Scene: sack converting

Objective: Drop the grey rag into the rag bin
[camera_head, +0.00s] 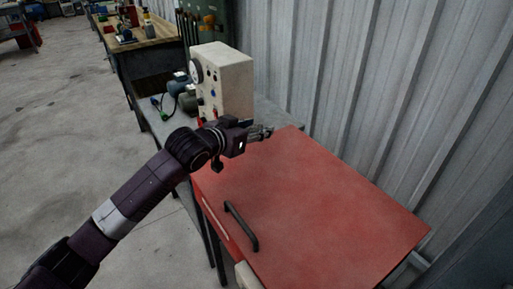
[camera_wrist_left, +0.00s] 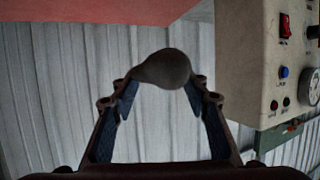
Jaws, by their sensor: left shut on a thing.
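My left gripper (camera_head: 266,132) reaches in from the left over the far end of a red flat top. In the left wrist view its two fingers (camera_wrist_left: 160,88) are closed on the grey rag (camera_wrist_left: 165,68), which shows as a dark grey rounded bundle between the fingertips. No rag bin can be identified with certainty in either view. My right gripper is not in view.
The red top (camera_head: 320,205) has a black handle (camera_head: 241,226) at its near left. A beige control box (camera_head: 226,80) stands just behind my gripper on a grey bench. A corrugated wall (camera_head: 370,80) runs along the right. Open floor (camera_head: 60,130) lies left.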

